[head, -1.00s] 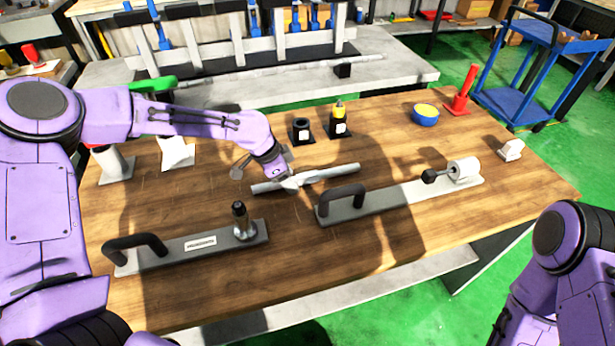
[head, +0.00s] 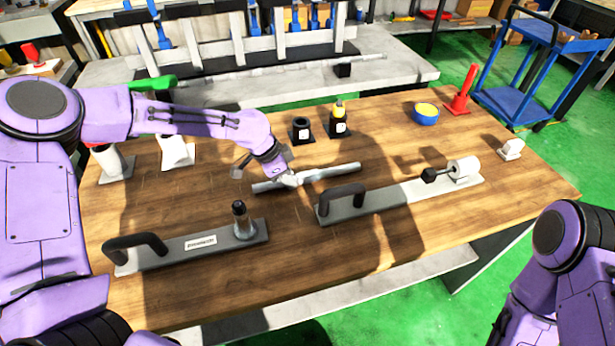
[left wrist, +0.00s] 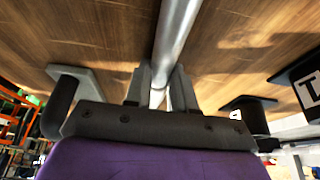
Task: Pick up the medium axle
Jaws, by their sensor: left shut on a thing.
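The medium axle, a silver-grey metal rod (head: 335,172), lies roughly left to right over the middle of the wooden table in the head view. It also shows in the left wrist view (left wrist: 177,28), running between the fingers. My left gripper (head: 290,180) reaches down onto the rod left of its middle and is shut on it. Its two grey fingers (left wrist: 160,92) stand on either side of the rod. I cannot tell whether the rod is lifted off the table. My right gripper is out of view; only part of my right arm shows at the lower right.
A flat fixture with a black handle (head: 345,200) lies just in front of the rod. Another handled fixture (head: 190,246) is at the front left.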

